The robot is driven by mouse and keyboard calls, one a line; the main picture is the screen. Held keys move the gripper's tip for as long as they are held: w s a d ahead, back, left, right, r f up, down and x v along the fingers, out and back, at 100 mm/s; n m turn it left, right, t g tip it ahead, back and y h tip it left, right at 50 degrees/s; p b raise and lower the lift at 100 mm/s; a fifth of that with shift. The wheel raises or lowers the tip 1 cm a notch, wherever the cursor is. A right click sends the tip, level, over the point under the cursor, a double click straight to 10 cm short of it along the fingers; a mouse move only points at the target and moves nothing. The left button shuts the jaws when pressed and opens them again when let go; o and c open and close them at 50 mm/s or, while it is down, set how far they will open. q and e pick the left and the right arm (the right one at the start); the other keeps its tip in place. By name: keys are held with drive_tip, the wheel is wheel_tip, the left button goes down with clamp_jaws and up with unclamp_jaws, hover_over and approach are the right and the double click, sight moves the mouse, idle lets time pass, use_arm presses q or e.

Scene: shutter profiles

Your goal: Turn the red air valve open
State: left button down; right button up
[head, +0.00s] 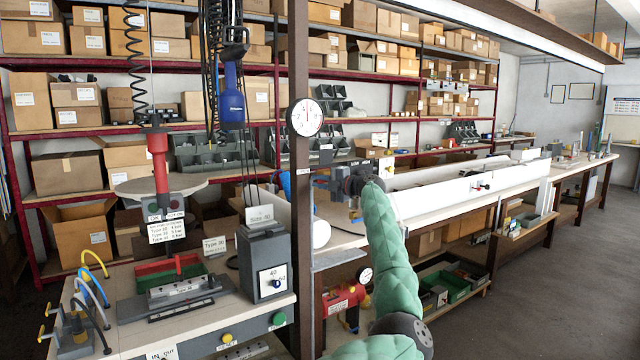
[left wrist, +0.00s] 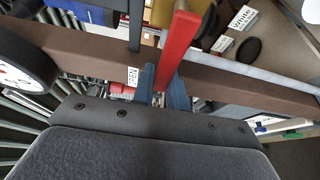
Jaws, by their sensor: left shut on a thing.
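The red air valve's lever (left wrist: 178,45) shows in the left wrist view as a flat red bar rising from between my fingers. It lies crosswise to the brown post (left wrist: 235,80). My left gripper (left wrist: 164,90) is shut on the lever, with its blue-grey fingers on either side near the lever's lower end. In the head view my left gripper (head: 325,181) is at the brown post (head: 299,60), below the round gauge (head: 305,117). The fingers and post largely hide the valve body there. My right gripper is not in view.
A red screwdriver (head: 158,160) hangs on a coiled cord over the left bench. A blue tool (head: 231,100) hangs beside the post. A grey box (head: 265,264) and a fixture (head: 178,287) stand on the bench. Floor at the right (head: 560,280) is clear.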

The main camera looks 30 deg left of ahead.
use_arm(q)
drive_tip(key=shift+f, duration=0.1)
drive_tip(key=c, duration=1.4)
unclamp_jaws()
